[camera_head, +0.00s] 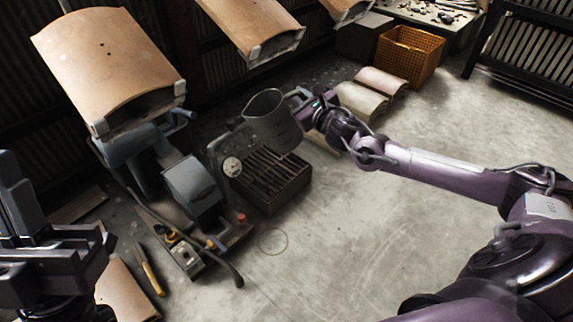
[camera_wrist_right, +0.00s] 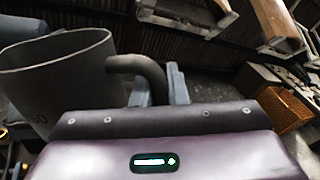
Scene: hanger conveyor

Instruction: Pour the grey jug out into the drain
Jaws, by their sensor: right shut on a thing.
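The grey jug (camera_head: 272,125) is in my right gripper (camera_head: 303,101), which is shut on its handle at the jug's right side. The jug's open mouth faces up and a little to the left. In the right wrist view the jug (camera_wrist_right: 60,85) fills the left side, and its curved handle runs to the fingers (camera_wrist_right: 160,88). Its contents do not show. The drain, a dark slatted box (camera_head: 284,196), stands on the floor. In the head view the jug overlaps the box's far edge. My left gripper (camera_head: 50,215) is at the left edge, away from both; its opening is unclear.
A grey machine (camera_head: 190,188) with a gauge, hoses and a red knob stands left of the drain. Curved tan panels (camera_head: 110,62) hang above. An orange crate (camera_head: 408,55) and rolled pale pieces (camera_head: 360,100) lie behind. The floor to the right is clear.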

